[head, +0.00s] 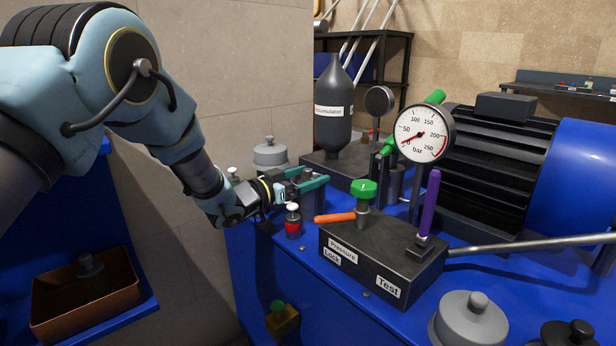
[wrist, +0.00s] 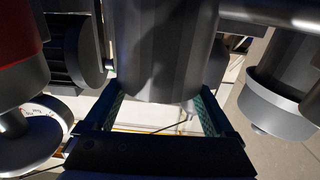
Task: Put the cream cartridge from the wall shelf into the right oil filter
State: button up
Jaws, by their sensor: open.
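My gripper (head: 314,177) is at the left end of the blue bench, its teal fingers apart. In the wrist view my gripper (wrist: 163,92) has one finger on each side of a grey cylinder (wrist: 160,45), which looks like a filter housing. I cannot tell whether the fingers touch it. Part of a grey body (head: 313,197) shows below the fingers in the head view. A grey lidded housing (head: 270,154) stands just behind my gripper. No cream cartridge can be made out, and I cannot tell which housing is the right oil filter.
A red valve with a white knob (head: 292,222) stands close below my gripper. The black block (head: 380,255) carries green, orange and purple handles. A gauge (head: 420,133) and motor (head: 490,160) stand behind. A brown tray (head: 60,325) holds a grey lid. A shelf (head: 570,90) is far right.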

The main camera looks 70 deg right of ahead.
jog(key=shift+s+r, duration=0.15)
jog(key=shift+r+p, duration=0.55)
jog(key=shift+p, duration=0.1)
jog(key=b+v, duration=0.1)
jog(key=v, duration=1.1)
jog(key=shift+f, duration=0.15)
